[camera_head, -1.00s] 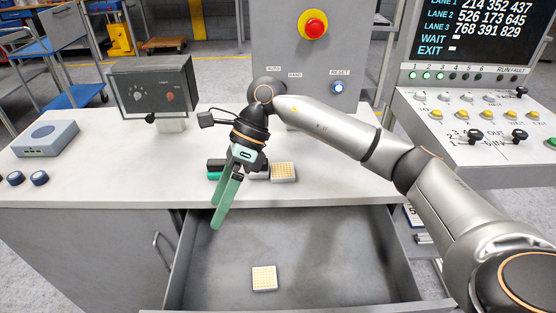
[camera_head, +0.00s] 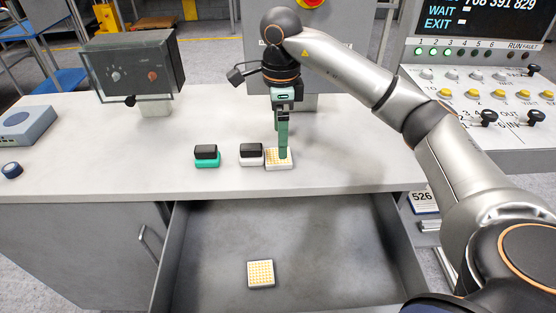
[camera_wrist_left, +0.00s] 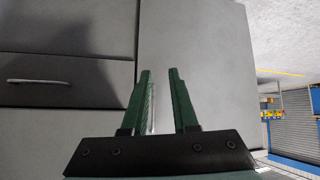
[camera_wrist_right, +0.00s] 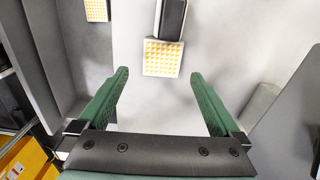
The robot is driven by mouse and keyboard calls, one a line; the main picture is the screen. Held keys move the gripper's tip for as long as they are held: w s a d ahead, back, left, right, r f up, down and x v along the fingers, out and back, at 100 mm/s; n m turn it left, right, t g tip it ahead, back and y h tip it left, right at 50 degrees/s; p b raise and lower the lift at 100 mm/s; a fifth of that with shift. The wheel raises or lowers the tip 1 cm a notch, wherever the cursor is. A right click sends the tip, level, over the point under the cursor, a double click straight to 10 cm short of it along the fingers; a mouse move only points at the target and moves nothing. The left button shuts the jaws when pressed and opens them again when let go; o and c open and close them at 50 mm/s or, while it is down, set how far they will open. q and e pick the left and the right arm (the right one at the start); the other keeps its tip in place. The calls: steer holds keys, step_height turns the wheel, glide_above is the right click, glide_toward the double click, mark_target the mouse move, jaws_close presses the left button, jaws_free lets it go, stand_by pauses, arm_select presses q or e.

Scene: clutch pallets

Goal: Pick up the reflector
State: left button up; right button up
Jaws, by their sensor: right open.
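Two square white plates with orange-yellow dot grids look like reflectors. One reflector (camera_head: 270,160) lies on the worktop, and it also shows in the right wrist view (camera_wrist_right: 162,58). The other reflector (camera_head: 261,273) lies in the open drawer and shows at the top left of the right wrist view (camera_wrist_right: 96,10). My right gripper (camera_head: 284,156) points down over the worktop reflector and partly covers it. In the right wrist view its fingers (camera_wrist_right: 160,75) are wide apart and empty, with the reflector lined up between them. My left gripper (camera_wrist_left: 159,72) is open and empty, outside the head view.
A black block with a white base (camera_head: 251,154) stands close left of the worktop reflector. A black-and-green block (camera_head: 207,156) stands further left. The drawer (camera_head: 330,250) is open below the worktop (camera_head: 100,130). A meter box (camera_head: 133,65) stands at the back left.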

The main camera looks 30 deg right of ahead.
steer(key=f, duration=0.5)
steer(key=shift+w+a+f, duration=0.15)
steer(key=shift+w, duration=0.1)
steer(key=c, duration=1.3)
